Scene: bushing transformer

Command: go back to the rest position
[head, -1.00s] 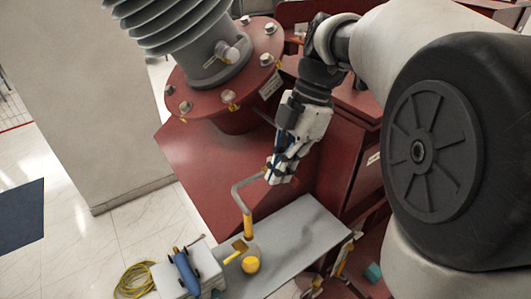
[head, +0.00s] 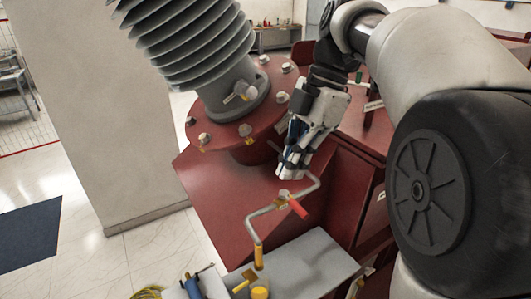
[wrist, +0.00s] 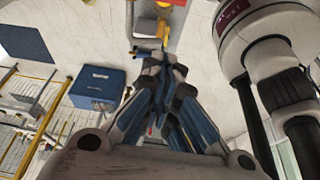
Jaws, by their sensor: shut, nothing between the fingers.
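My gripper (head: 290,168) is shut and empty, pointing down beside the flange of the red transformer (head: 235,195). It also shows in the wrist view (wrist: 160,62), with its fingertips together. In the head view the fingertips look close above the bar; I cannot tell the exact gap.
The ribbed grey bushing (head: 195,50) rises left of my gripper from a bolted red flange (head: 240,128). A grey table (head: 310,262) stands in front, with a yellow object (head: 260,293) at its near edge. A blue box (wrist: 97,88) shows in the wrist view.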

